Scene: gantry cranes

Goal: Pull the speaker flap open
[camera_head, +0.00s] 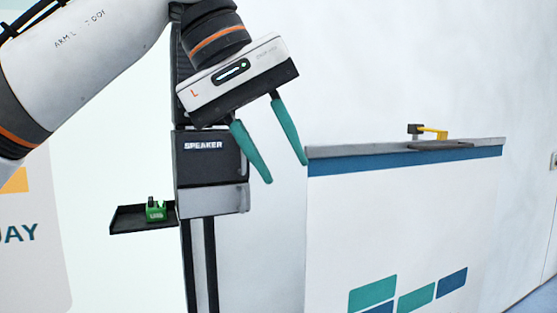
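The speaker (207,160) is a dark box with white "SPEAKER" lettering on its front, mounted on a dark post. A grey panel (215,200) sits just below the lettered face; I cannot tell which part is the flap. My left gripper (287,172) comes in from the upper left, tilted down, its two teal fingers spread apart with nothing between them. One finger passes in front of the box's right edge; the other is to the right of it. I cannot tell whether the finger touches the box. My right gripper is not in view.
A small dark tray (128,221) sticks out left of the post and holds a green object (156,210). A white counter (400,220) with a blue band stands at right, with a yellow and dark device (428,131) on top. Bare wall is behind.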

